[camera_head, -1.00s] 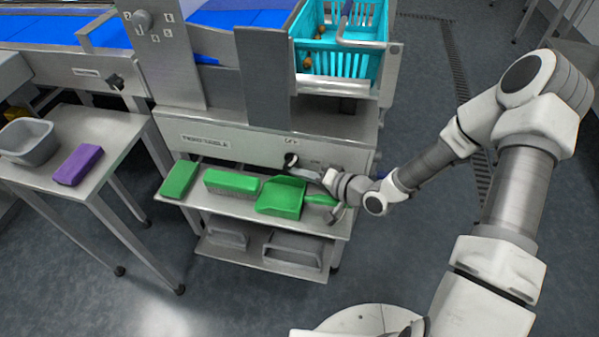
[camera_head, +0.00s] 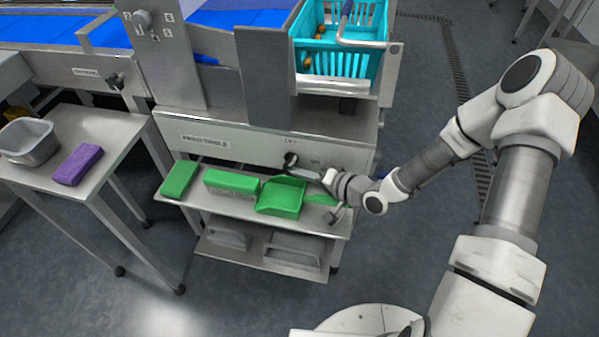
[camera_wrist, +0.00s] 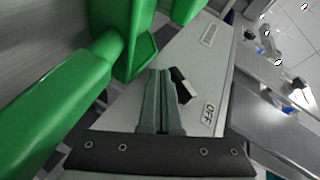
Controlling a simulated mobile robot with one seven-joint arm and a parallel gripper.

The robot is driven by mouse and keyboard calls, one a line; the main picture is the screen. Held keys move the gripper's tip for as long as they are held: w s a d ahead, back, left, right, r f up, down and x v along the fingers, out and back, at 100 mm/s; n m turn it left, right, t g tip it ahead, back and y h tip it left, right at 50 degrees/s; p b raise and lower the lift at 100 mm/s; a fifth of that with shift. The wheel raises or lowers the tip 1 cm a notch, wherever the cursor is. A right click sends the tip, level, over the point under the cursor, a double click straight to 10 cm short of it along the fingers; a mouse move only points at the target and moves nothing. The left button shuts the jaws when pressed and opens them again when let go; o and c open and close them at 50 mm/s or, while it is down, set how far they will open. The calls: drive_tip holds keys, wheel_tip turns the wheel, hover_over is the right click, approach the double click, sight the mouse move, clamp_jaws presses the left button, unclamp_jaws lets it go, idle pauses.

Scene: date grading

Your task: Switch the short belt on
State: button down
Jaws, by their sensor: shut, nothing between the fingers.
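A dark rotary switch (camera_head: 291,159) sits on the grey front panel under the blue belt machine, below a small OFF label. In the wrist view the switch is a black knob with a pale end (camera_wrist: 184,84), near the OFF label (camera_wrist: 209,114). My gripper (camera_head: 298,168) is shut and empty, its fingertips right beside the knob. I cannot tell whether they touch it. A name label (camera_head: 205,141) on the same panel is too blurred to read surely. Another dark knob (camera_head: 116,82) with a label plate (camera_head: 86,72) is on the panel at left.
Below the switch, a shelf (camera_head: 232,206) holds a green dustpan (camera_head: 281,196), a green brush (camera_head: 231,184) and a green block (camera_head: 179,179). A turquoise basket (camera_head: 340,55) stands above. A side table (camera_head: 100,124) at left holds a grey tub (camera_head: 28,142) and a purple block (camera_head: 78,165).

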drive_tip(key=shift+r, duration=0.2)
drive_tip(key=shift+w+a+r+p, duration=0.1)
drive_tip(key=shift+r+p, duration=0.65)
drive_tip(key=shift+p, duration=0.05)
drive_tip(key=shift+r, duration=0.1)
drive_tip(key=shift+d+r, duration=0.1)
drive_tip(key=shift+d, duration=0.1)
drive_tip(key=p+v, duration=0.4)
drive_tip(key=v, duration=1.3)
drive_tip(key=shift+s+f, duration=0.2)
drive_tip(key=shift+f, duration=0.15)
drive_tip(key=shift+d, duration=0.15)
